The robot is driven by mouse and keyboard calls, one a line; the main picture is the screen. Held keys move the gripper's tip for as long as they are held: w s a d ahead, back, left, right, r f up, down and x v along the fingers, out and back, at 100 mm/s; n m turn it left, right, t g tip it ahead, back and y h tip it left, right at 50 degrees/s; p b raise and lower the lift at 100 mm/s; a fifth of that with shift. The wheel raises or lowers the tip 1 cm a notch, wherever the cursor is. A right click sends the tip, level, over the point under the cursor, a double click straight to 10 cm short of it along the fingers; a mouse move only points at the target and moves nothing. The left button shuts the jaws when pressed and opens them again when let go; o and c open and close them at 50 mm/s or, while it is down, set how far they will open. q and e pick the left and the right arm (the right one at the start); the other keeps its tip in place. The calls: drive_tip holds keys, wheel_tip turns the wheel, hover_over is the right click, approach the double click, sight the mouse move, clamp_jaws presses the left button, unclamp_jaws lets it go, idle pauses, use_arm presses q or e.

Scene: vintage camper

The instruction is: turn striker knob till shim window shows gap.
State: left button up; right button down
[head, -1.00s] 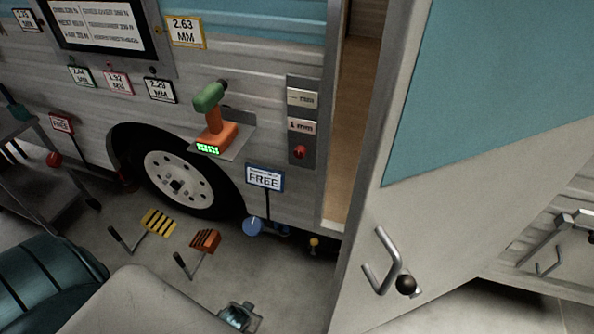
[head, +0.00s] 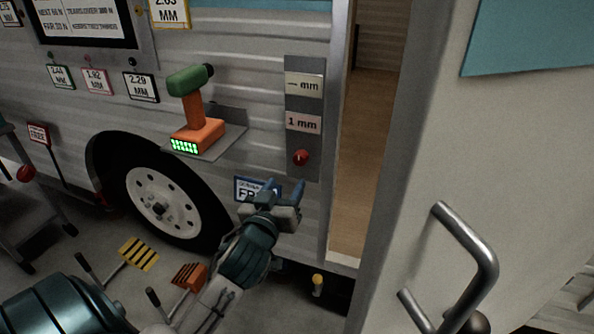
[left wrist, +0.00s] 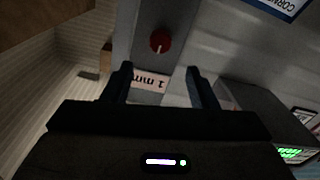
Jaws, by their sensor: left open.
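The striker knob (head: 300,157) is a small red round knob low on a grey vertical plate (head: 305,66) beside the door opening. It also shows in the left wrist view (left wrist: 160,41), beyond my fingertips and with a pale pointer mark. Above it on the plate are a "1 mm" label (head: 303,122) and a window reading "— mm" (head: 304,86). My left gripper (head: 285,190) is open and empty, just below and left of the knob, not touching it. Its two fingers (left wrist: 162,82) show apart in the left wrist view. My right gripper is out of view.
An orange and green drill (head: 197,112) stands on a small shelf (head: 222,146) left of the plate. The open door (head: 440,130) with its metal handle (head: 468,240) stands at right.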

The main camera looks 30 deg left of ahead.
sight(299, 161)
use_arm(q)
drive_tip(key=x, duration=0.9)
drive_tip(key=shift+w+a+f+b, duration=0.15)
drive_tip(key=shift+w+b, duration=0.1)
drive_tip(key=shift+b, duration=0.15)
drive_tip(key=c, duration=1)
